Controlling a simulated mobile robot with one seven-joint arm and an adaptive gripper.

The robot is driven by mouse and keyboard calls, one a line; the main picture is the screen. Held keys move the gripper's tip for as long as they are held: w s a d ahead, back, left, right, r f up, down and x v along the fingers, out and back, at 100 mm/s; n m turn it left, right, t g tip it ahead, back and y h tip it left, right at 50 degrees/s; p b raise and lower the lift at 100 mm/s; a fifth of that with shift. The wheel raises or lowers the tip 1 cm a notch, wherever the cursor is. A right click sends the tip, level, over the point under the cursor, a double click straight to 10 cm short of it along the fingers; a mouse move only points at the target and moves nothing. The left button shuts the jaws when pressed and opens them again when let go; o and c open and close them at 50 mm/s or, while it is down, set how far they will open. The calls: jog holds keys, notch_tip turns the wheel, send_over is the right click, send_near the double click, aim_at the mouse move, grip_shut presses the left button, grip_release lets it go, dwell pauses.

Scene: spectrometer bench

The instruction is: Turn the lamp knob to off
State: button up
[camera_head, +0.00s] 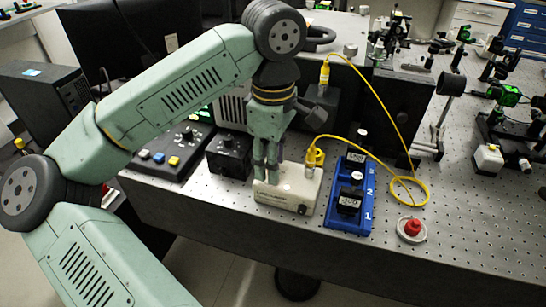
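A low white box (284,198) stands near the front edge of the bench, with a yellow cable plugged into its top right. A small dark round part (302,209) is on its front face; I cannot tell for sure that it is the lamp knob. My gripper (266,178) points down at the top left of the white box. Its fingertips overlap the box in the picture; contact is unclear. The two fingers are close together, and anything between them is hidden. A black box (229,155) with a knob on top stands just left of my gripper.
A blue rack (361,221) holding dark labelled blocks stands right of the white box. Further right is a red button (412,227) on a pale base. The yellow cable (392,100) loops behind the rack. A control panel (172,153) with coloured buttons lies left.

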jog(key=shift+f, duration=0.25)
jog(key=shift+c, duration=0.2)
grip_shut()
